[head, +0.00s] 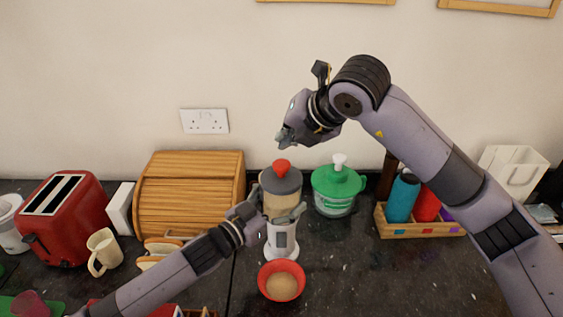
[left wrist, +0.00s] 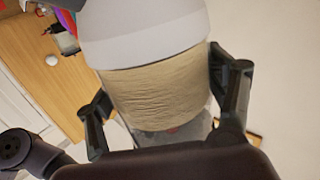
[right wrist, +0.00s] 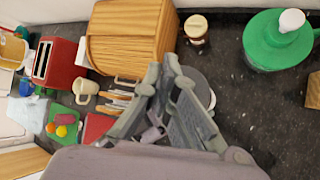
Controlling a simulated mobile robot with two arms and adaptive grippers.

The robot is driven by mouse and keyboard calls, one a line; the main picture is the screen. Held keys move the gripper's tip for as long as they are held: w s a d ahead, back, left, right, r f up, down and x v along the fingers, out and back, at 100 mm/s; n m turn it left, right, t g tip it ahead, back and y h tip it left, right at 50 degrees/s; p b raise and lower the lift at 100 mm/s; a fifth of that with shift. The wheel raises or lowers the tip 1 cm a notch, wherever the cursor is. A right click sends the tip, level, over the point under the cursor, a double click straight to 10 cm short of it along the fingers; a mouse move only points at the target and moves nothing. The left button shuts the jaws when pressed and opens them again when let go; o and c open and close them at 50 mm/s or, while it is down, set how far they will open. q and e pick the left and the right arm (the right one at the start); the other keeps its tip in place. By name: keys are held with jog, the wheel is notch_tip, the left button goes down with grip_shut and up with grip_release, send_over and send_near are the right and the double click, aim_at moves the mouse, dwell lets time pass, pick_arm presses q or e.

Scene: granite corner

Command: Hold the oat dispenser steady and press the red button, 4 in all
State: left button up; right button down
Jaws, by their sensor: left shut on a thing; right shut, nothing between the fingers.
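The oat dispenser (head: 281,186) stands upright on the dark counter, with a grey lid and a red button (head: 282,168) on top. Oats show through its clear body in the left wrist view (left wrist: 155,92). My left gripper (head: 273,215) is shut around this body, one finger on each side. My right gripper (head: 284,138) is shut and empty, held in the air above the button and apart from it. In the right wrist view its fingers (right wrist: 158,75) cover part of the grey lid. A red bowl (head: 264,279) with oats in it stands in front of the dispenser.
A green-lidded container (head: 337,187) stands close to the right of the dispenser. A wooden bread bin (head: 187,195) and red toaster (head: 66,222) are at left. A wooden crate (head: 424,231) holds bottles at right. The counter right of the bowl is clear.

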aim_at(281, 159)
jog(key=shift+f, duration=0.95)
jog(key=shift+f, duration=0.1)
dwell(0.7)
jog(key=shift+f, duration=0.35)
jog(key=shift+f, duration=1.15)
dwell(1.1)
jog(key=shift+r, duration=1.55)
jog(key=shift+r, duration=2.55)
jog(key=shift+r, duration=0.1)
